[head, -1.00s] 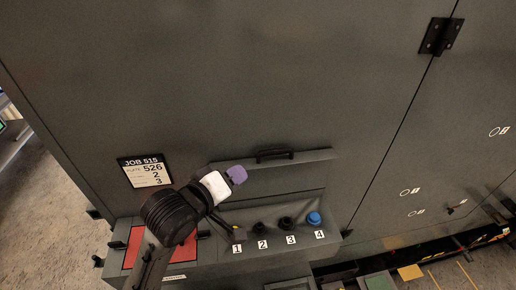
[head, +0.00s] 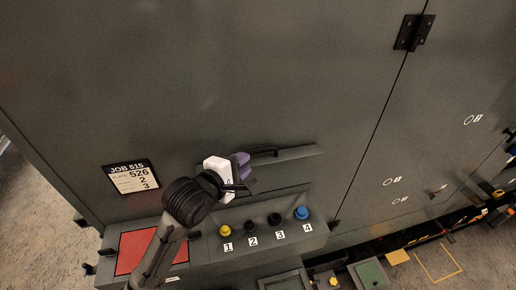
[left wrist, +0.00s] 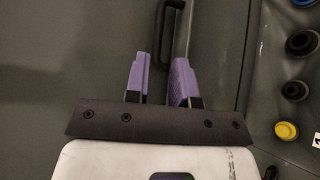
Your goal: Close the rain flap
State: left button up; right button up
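The rain flap (head: 297,154) is a grey panel with a black bar handle (head: 263,152), above a sloped row of numbered connectors. It appears raised, with the connectors uncovered below. My left gripper (head: 247,172) is at the left part of the flap, close to the handle. In the left wrist view my gripper's purple fingers (left wrist: 160,70) are apart with a gap between them. My right gripper is not in view.
Below the flap are a yellow connector (head: 225,230), two black ones, and a blue one (head: 301,213). A red panel (head: 138,249) lies at the left of the ledge. A job label (head: 132,177) is on the cabinet wall. Small trays (head: 370,273) stand at the lower right.

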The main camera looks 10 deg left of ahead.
aim_at(260, 151)
pick_arm(q)
jog(key=p+x, duration=0.1)
jog(key=x, duration=0.6)
jog(key=shift+w+p, duration=0.1)
jog(key=shift+p, duration=0.3)
jog(key=shift+c, duration=0.4)
grip_shut()
